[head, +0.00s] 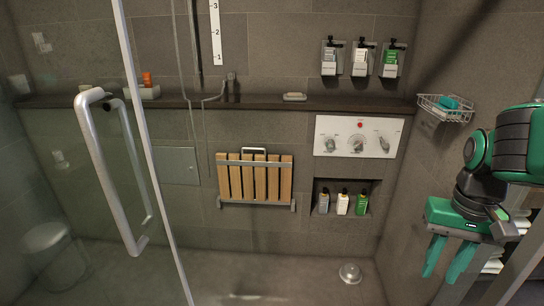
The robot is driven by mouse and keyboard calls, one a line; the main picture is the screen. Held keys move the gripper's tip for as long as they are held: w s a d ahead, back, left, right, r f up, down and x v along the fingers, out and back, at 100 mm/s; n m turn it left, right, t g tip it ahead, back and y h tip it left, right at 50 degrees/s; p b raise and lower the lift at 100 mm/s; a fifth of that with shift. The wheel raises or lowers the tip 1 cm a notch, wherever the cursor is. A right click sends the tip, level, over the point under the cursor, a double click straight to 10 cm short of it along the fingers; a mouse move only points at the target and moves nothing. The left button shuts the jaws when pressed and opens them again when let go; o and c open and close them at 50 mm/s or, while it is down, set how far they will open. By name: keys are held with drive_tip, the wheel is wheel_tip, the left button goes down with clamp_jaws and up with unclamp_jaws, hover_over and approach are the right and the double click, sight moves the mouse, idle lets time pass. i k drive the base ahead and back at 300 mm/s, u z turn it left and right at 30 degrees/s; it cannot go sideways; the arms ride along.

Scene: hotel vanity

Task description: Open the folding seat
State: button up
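The folding seat (255,180) is mounted low on the back shower wall in the head view. It has upright wooden slats and a metal frame, and it lies folded up flat against the tiles. A small metal handle (254,150) sits at its top edge. My gripper (447,273) is at the right, well apart from the seat and nearer to the camera. Its two green fingers point down and are spread, with nothing visible between them.
A glass door with a large metal handle (104,170) stands at the left. A ledge (270,103) runs above the seat. A control panel (358,137), a bottle niche (342,198) and a wire basket (445,109) are to its right. The floor before the seat looks clear.

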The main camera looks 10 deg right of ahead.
sight(233, 162)
drive_tip(key=u, duration=0.2)
drive_tip(key=i, duration=0.9)
drive_tip(key=z, duration=0.1)
